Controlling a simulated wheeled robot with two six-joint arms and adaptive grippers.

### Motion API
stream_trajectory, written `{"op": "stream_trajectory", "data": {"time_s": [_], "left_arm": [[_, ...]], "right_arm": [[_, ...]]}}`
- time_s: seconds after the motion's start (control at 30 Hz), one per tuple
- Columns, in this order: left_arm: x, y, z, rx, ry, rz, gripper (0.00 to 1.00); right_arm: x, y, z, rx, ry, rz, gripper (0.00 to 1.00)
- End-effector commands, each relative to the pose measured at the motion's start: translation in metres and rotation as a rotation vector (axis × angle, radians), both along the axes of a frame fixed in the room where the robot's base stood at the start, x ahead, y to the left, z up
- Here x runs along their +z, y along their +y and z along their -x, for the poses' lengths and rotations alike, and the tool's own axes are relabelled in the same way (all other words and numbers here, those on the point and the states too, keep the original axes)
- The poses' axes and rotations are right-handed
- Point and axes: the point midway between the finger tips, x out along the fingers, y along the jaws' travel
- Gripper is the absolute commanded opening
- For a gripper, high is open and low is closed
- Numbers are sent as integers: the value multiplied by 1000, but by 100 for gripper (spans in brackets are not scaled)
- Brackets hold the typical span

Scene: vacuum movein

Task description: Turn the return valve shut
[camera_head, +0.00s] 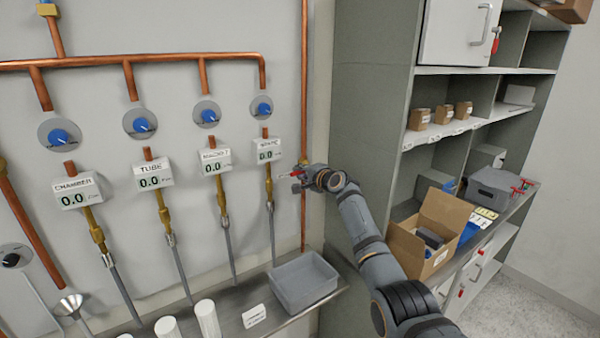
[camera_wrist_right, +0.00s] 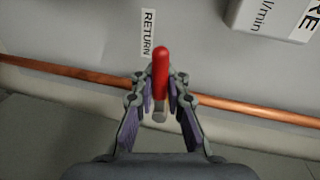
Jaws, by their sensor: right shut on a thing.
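The return valve shows a red lever handle (camera_wrist_right: 161,68) in the right wrist view, between the fingers of my right gripper (camera_wrist_right: 160,85). The gripper is shut on this handle. A label reading RETURN (camera_wrist_right: 148,32) is on the wall beside it. In the head view my right gripper (camera_head: 300,179) is at the vertical copper pipe (camera_head: 304,80) near the wall's right end, and a bit of the red handle shows at its tip. The valve body is mostly hidden by the gripper. My left gripper is not in view.
Blue-knobbed valves, one being (camera_head: 262,106), and digital meters (camera_head: 268,150) line the wall left of my gripper. A grey bin (camera_head: 303,282) sits on the ledge below. A shelf unit (camera_head: 372,110) with an open cardboard box (camera_head: 430,236) stands close on the right.

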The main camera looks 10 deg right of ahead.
Motion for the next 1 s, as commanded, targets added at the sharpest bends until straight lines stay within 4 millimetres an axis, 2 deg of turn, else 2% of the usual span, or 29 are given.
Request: {"op": "stream_trajectory", "data": {"time_s": [0.03,0.33,0.77,0.8,0.97,1.0], "left_arm": [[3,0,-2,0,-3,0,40],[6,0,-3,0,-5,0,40],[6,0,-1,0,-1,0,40],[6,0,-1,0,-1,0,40],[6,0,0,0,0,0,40],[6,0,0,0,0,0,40]], "right_arm": [[-6,0,1,3,23,-18,0],[-4,0,1,2,47,-86,0],[-5,0,1,2,50,-93,0],[-5,0,1,2,50,-93,13],[-2,0,1,1,45,-91,34],[-1,0,1,0,44,-92,35]]}}
